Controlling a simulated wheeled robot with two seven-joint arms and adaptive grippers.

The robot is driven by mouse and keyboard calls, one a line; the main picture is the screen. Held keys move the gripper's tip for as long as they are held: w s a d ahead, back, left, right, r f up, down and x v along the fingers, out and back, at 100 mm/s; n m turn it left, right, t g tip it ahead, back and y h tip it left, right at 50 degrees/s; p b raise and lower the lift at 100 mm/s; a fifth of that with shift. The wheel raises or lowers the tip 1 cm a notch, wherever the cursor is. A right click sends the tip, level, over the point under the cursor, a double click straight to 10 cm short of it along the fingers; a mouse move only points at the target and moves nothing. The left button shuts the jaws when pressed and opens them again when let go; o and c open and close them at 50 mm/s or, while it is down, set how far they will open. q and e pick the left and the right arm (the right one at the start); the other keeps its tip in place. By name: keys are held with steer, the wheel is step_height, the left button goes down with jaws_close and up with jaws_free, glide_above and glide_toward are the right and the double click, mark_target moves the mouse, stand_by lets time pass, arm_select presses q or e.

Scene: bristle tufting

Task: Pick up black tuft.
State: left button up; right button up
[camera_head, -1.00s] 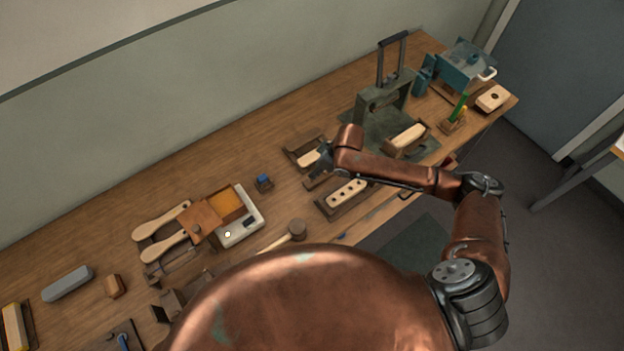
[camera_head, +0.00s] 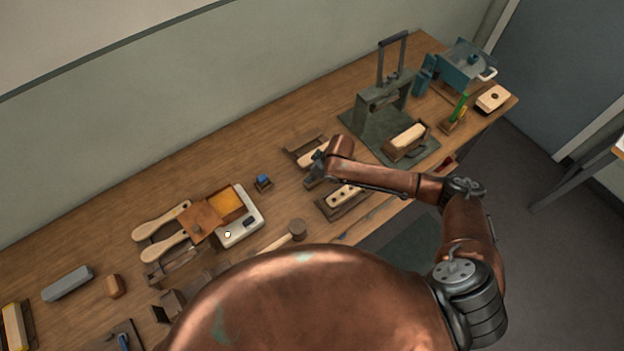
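My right gripper (camera_head: 312,178) reaches in from the right and hangs over the workbench, at the left end of a pale wooden block with dark holes (camera_head: 344,196). It is small and dark here, and I cannot tell whether its fingers are open or shut. My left gripper is not in view.
A small holder with a blue piece (camera_head: 263,182) stands left of the gripper. Behind it lies another pale block in a brown holder (camera_head: 312,154). A green press (camera_head: 384,106) stands further back right. A mallet (camera_head: 296,229) lies in front. Bare bench lies at the back left.

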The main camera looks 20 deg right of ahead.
jaws_close()
